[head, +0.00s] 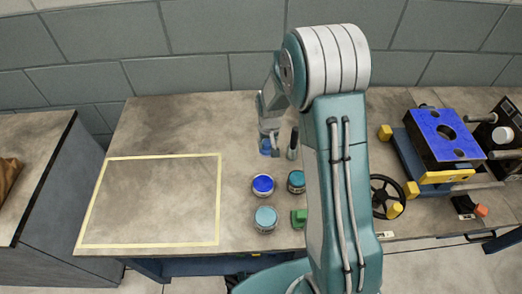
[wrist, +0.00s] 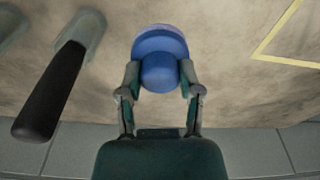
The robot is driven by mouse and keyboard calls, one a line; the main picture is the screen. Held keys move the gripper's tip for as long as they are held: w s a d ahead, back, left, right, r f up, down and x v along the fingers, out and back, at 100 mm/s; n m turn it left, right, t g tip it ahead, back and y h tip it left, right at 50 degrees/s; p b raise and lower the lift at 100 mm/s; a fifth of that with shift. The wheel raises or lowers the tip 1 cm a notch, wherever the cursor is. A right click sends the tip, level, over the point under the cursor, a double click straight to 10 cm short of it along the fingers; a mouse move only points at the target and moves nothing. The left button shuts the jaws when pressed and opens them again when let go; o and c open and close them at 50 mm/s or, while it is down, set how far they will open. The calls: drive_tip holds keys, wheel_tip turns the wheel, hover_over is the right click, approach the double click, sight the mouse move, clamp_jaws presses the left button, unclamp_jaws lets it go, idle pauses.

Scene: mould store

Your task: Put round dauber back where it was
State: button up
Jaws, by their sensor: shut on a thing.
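A blue round dauber (wrist: 163,62) is between the two fingers of my gripper (wrist: 160,85) in the wrist view. The fingers are shut on its narrower knob, and a wider round part shows beyond. In the head view my gripper (head: 267,135) is over the back middle of the bench, with the blue dauber (head: 268,148) below it. I cannot tell whether the dauber touches the bench top. A tool with a dark handle (wrist: 50,95) is beside it in the wrist view; it also shows just right of my gripper in the head view (head: 292,146).
A yellow-outlined rectangle (head: 219,195) on the left of the bench is empty. In front of my gripper stand a blue-topped jar (head: 263,185), two teal-topped jars (head: 296,181) (head: 265,218) and a green object (head: 299,218). A blue mould block (head: 445,137) and handwheel (head: 386,196) are at right.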

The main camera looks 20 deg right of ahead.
drive_tip(key=shift+w+a+f, duration=0.35)
drive_tip(key=shift+a+f, duration=0.05)
drive_tip(key=shift+f, duration=0.2)
drive_tip(key=shift+w+a+f, duration=0.35)
drive_tip(key=shift+f, duration=0.25)
drive_tip(key=shift+w+a+f, duration=0.15)
drive_tip(key=shift+f, duration=1.55)
drive_tip(key=shift+f, duration=0.1)
drive_tip(key=o, duration=1.1)
